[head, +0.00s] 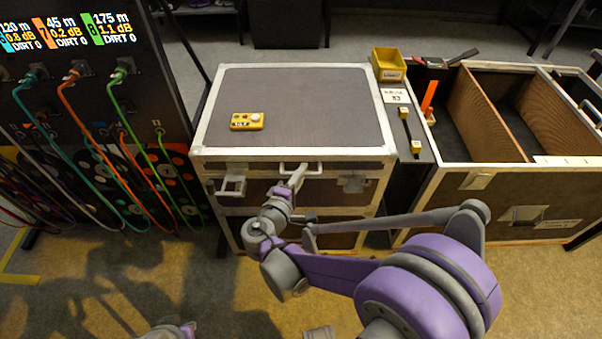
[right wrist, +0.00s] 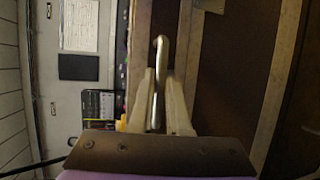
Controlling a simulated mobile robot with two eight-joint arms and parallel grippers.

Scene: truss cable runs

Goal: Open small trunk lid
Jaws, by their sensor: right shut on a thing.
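The small trunk (head: 210,155) stands at the middle of the head view, a dark case with pale metal edges. Its grey lid (head: 300,100) lies flat and closed. A pale handle (head: 312,173) is at the front of the lid, between a left latch (head: 232,185) and a right latch (head: 352,183). My right gripper (head: 299,174) reaches it from the front. In the right wrist view its two fingers (right wrist: 159,95) are shut on the metal handle bar (right wrist: 160,70). My left gripper does not show.
A yellow handheld device (head: 247,121) lies on the lid. A yellow bin (head: 388,64) and small tools stand on a narrow surface to the right. An open divided case (head: 450,180) is farther right. A panel with coloured cables (head: 80,75) stands at left.

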